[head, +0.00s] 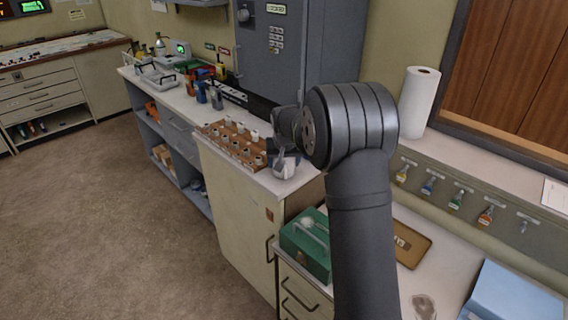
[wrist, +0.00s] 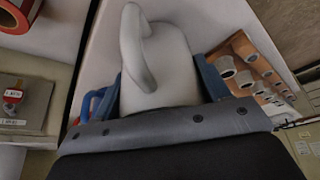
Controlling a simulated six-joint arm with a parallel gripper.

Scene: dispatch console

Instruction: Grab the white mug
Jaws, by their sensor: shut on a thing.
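The white mug (wrist: 175,62) fills the middle of the wrist view, its curved handle at the upper left of its body. My gripper (wrist: 165,82) is shut on it, with a blue-grey finger on each side. In the head view the mug (head: 284,170) shows small and pale below my gripper (head: 286,157), at the near end of the cream cabinet top. My wrist hides part of it there. I cannot tell whether the mug touches the cabinet top.
A wooden rack (head: 236,144) with several small white-topped pieces stands just left of the mug. A grey cabinet (head: 290,45) rises behind. A green box (head: 306,243) sits on the lower counter in front. A paper roll (head: 418,101) stands at the right.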

